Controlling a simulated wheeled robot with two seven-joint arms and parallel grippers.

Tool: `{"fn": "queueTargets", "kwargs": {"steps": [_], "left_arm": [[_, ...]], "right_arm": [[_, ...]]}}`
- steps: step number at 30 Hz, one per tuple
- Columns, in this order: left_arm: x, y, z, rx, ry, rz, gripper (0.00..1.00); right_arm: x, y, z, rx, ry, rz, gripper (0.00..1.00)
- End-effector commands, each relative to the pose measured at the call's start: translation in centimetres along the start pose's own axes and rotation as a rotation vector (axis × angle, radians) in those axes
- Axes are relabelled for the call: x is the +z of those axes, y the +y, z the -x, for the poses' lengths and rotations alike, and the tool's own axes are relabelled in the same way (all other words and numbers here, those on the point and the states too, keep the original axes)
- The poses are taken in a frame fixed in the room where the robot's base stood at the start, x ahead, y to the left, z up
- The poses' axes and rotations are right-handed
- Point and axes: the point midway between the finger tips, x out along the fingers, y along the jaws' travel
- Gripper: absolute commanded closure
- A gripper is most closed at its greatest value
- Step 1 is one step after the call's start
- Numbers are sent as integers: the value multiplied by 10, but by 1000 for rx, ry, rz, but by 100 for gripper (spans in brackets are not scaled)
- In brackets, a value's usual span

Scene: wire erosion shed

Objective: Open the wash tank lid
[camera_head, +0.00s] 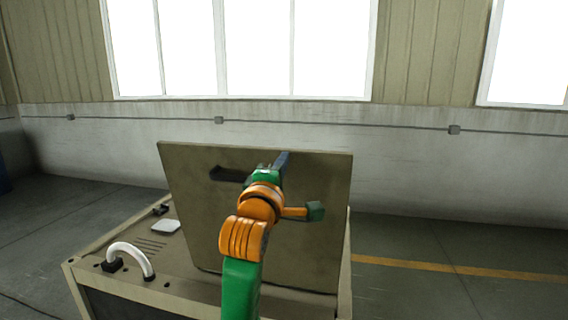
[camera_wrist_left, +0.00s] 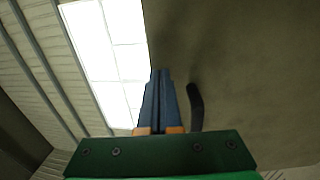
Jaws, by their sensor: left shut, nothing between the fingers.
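The wash tank lid (camera_head: 190,215) is a flat olive-grey panel standing steeply raised from the top of the tank (camera_head: 185,290). A dark bar or shadow (camera_head: 228,175) shows on its face, and a dark curved strip (camera_wrist_left: 195,107) shows near it in the wrist view. My left gripper (camera_head: 283,160) is shut and empty, its blue fingers in front of the upper part of the lid. In the left wrist view its closed fingers (camera_wrist_left: 160,80) lie beside the lid face (camera_wrist_left: 250,70); I cannot tell if they touch it. My right gripper is not in view.
A white curved pipe (camera_head: 132,253) stands on the tank's top at left, with vent slots and a small pale plate (camera_head: 166,227) behind it. A wall with windows is at the back. The floor (camera_head: 440,285) to the right is clear.

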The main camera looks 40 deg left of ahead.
Motion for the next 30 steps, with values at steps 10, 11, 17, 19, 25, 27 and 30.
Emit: {"fn": "queueTargets", "kwargs": {"steps": [10, 11, 17, 19, 25, 27, 30], "left_arm": [[0, 3, -9, -1, 0, 0, 100], [0, 4, -15, -1, 0, 0, 100], [0, 7, -63, -3, 0, 1, 100], [0, 5, -76, -3, 0, 1, 100], [0, 0, -91, 1, -1, -1, 100], [0, 0, -91, 2, -1, -1, 100], [0, 0, -91, 2, -1, -1, 100]], "right_arm": [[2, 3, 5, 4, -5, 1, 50], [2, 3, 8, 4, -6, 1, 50], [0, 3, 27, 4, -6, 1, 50], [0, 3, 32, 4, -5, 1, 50], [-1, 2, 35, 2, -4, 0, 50], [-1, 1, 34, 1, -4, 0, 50], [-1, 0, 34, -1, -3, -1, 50]]}}
